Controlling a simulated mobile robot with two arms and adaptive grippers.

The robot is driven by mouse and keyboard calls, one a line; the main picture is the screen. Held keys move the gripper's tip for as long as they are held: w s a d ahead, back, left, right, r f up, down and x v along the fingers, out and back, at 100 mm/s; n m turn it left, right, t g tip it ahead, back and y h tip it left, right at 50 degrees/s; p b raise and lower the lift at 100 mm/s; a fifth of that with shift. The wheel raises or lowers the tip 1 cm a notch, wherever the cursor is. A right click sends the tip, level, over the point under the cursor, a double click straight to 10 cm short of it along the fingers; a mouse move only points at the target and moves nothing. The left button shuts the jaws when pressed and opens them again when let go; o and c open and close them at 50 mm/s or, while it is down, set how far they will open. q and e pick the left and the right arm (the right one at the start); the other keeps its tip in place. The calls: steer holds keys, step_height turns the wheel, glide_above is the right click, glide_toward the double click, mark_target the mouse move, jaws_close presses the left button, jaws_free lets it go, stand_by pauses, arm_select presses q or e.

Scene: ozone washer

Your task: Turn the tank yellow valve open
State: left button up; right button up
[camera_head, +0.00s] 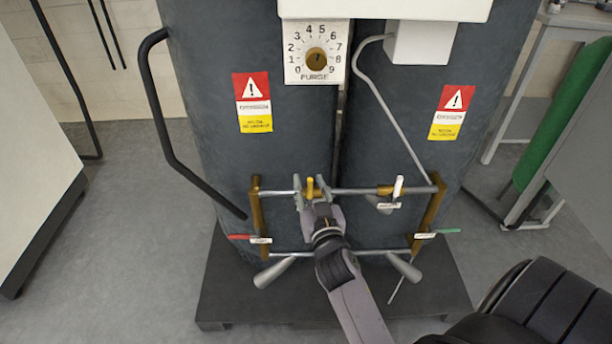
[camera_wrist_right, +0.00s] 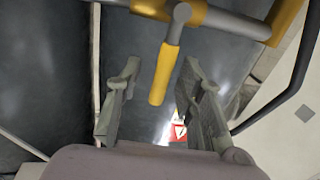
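The yellow valve (camera_head: 310,187) is a small upright handle on the upper horizontal pipe in front of the dark tanks. In the right wrist view its yellow handle (camera_wrist_right: 164,76) hangs from a grey joint on the pipe. My right gripper (camera_head: 313,194) reaches up from below to this valve. In the wrist view the fingers of my right gripper (camera_wrist_right: 160,70) are spread apart on either side of the handle, with visible gaps and no clear contact. My left gripper is not in view.
A white-handled valve (camera_head: 398,187) is on the same pipe to the right. Red (camera_head: 241,237) and green (camera_head: 447,231) handles sit lower on the frame. A purge dial (camera_head: 317,58) is above. A bent black pipe (camera_head: 165,120) is at the left. A green cylinder (camera_head: 565,115) stands at the right.

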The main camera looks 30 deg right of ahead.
steer(key=shift+w, duration=0.15)
steer(key=shift+r, duration=0.1)
steer(key=shift+c, duration=0.6)
jaws_close()
